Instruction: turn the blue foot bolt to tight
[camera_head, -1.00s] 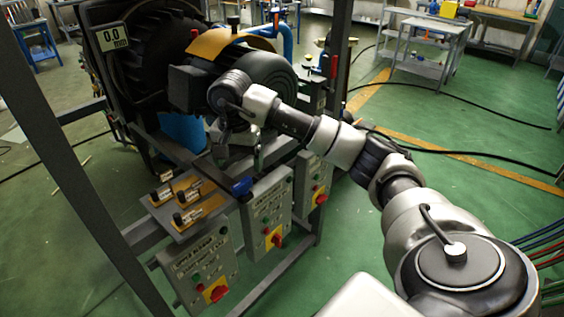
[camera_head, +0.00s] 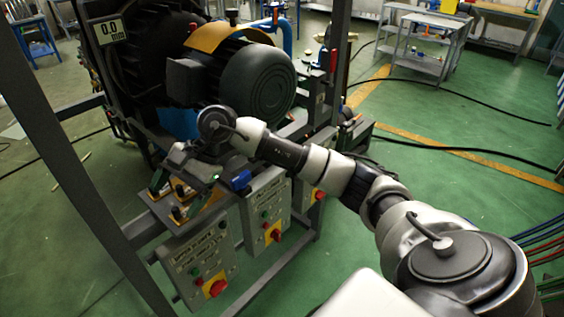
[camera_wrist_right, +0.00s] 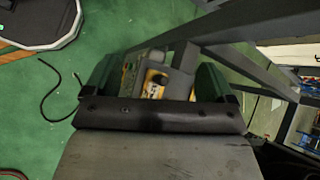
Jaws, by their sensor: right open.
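A small blue piece (camera_head: 240,180) sits at the right end of the shelf below the motor (camera_head: 258,82). I cannot tell whether it is the blue foot bolt, and no other blue bolt is clear. My right gripper (camera_head: 182,190) points down over the shelf, left of the blue piece and apart from it. In the right wrist view its two dark green fingers (camera_wrist_right: 153,80) are spread. A yellow-and-black labelled piece (camera_wrist_right: 155,84) shows between and beyond them; whether they touch it is unclear. My left gripper is out of view.
Labelled pieces (camera_head: 180,214) lie on the shelf, partly hidden by my gripper. Control boxes with red knobs (camera_head: 215,288) hang below. A grey frame post (camera_head: 62,150) stands at left.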

